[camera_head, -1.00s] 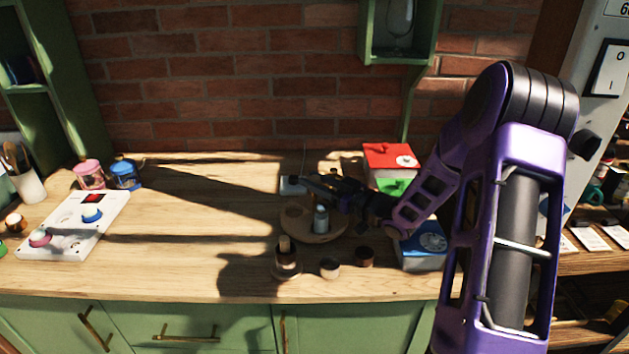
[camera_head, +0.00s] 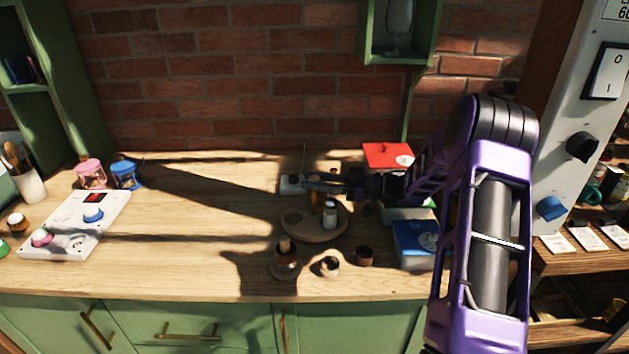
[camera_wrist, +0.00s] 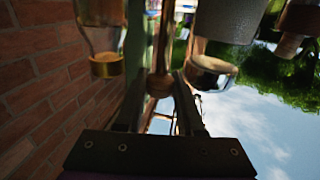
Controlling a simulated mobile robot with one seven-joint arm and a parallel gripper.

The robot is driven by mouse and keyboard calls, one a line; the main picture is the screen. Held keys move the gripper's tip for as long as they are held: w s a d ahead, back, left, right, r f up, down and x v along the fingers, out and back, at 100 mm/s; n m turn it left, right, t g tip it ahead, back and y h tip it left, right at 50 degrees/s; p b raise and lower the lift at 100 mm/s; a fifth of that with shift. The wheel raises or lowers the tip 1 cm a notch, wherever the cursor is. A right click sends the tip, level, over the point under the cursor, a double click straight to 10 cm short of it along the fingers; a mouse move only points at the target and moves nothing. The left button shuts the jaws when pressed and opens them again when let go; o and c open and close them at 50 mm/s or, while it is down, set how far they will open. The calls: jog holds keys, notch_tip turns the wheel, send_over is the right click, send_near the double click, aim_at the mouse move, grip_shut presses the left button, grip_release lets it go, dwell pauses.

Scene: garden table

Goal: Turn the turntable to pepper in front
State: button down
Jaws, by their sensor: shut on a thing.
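The round wooden turntable (camera_head: 302,234) stands on the counter at the centre of the head view. A pale shaker-like container (camera_head: 330,219) stands on its front right part, with a brown piece above or behind it. In the wrist view my gripper (camera_wrist: 159,84) is shut on a wooden post with a rounded knob (camera_wrist: 160,50). A glass jar with a gold band (camera_wrist: 106,66), a grey cylinder (camera_wrist: 228,20) and a glass container (camera_wrist: 211,72) hang around it, upside down. Labels cannot be read.
A stoppered bottle (camera_head: 286,264) and two small cups (camera_head: 329,266) (camera_head: 364,256) stand in front of the turntable. A white panel (camera_head: 75,227) lies left. The counter between is clear.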

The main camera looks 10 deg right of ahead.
jog(key=shift+n+g+y, duration=0.5)
jog(key=shift+n+g, duration=0.5)
jog(key=shift+g, duration=0.5)
jog(key=c, duration=0.5)
grip_release()
notch_tip(320, 180, up, 10)
jog(key=shift+r+p, duration=0.1)
jog(key=shift+p, duration=0.3)
